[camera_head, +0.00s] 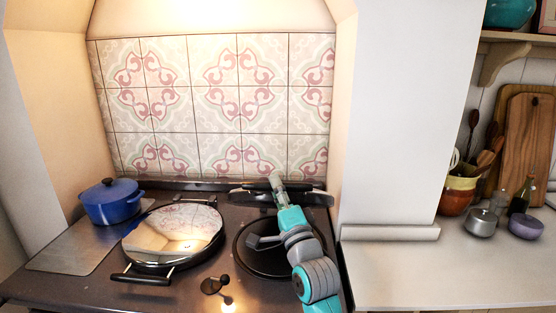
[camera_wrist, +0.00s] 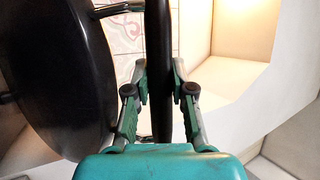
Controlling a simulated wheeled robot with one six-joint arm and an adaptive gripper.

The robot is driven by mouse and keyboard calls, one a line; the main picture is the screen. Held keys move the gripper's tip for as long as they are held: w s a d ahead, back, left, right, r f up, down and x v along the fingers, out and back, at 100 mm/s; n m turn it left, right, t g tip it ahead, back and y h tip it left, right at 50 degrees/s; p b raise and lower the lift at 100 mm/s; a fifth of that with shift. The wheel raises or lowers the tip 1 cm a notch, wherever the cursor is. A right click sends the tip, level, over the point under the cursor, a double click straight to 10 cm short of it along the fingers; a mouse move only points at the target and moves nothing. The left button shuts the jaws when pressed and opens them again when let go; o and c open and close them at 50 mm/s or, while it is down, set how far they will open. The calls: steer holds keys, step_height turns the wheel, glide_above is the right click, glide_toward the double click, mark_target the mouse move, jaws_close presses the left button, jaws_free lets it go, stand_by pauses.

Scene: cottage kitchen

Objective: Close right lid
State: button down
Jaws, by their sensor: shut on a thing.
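The right lid (camera_head: 314,198) stands raised at the back of the stove, seen nearly edge-on in the head view. In the wrist view the lid (camera_wrist: 55,75) is a large black disc on the left, with its black bar handle (camera_wrist: 158,40) beside it on a metal post. My gripper (camera_head: 277,184) reaches up to the lid. In the wrist view its two fingers (camera_wrist: 160,95) are on either side of the handle, shut on it. The round right hotplate (camera_head: 250,262) lies uncovered below, partly hidden by my arm.
The left lid (camera_head: 172,235) is down, shiny, with a black front handle (camera_head: 141,279). A blue pot (camera_head: 110,204) stands at the stove's left. A white wall (camera_head: 395,120) is close on the right. The counter (camera_head: 430,275) holds small pots (camera_head: 481,223).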

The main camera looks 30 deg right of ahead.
steer(key=shift+s+a+f, duration=0.75)
steer(key=shift+s+f, duration=0.4)
steer(key=shift+f, duration=2.2)
steer(key=shift+s+a+f, duration=0.8)
steer(key=shift+s+f, duration=0.3)
steer(key=shift+f, duration=2.25)
steer(key=shift+s+a+f, duration=0.75)
steer(key=shift+s+f, duration=0.4)
steer(key=shift+f, duration=2.2)
steer(key=c, duration=1)
jaws_free()
steer(key=shift+r, duration=0.1)
steer(key=shift+s, duration=0.1)
steer(key=v, duration=1.2)
steer(key=shift+r, duration=0.1)
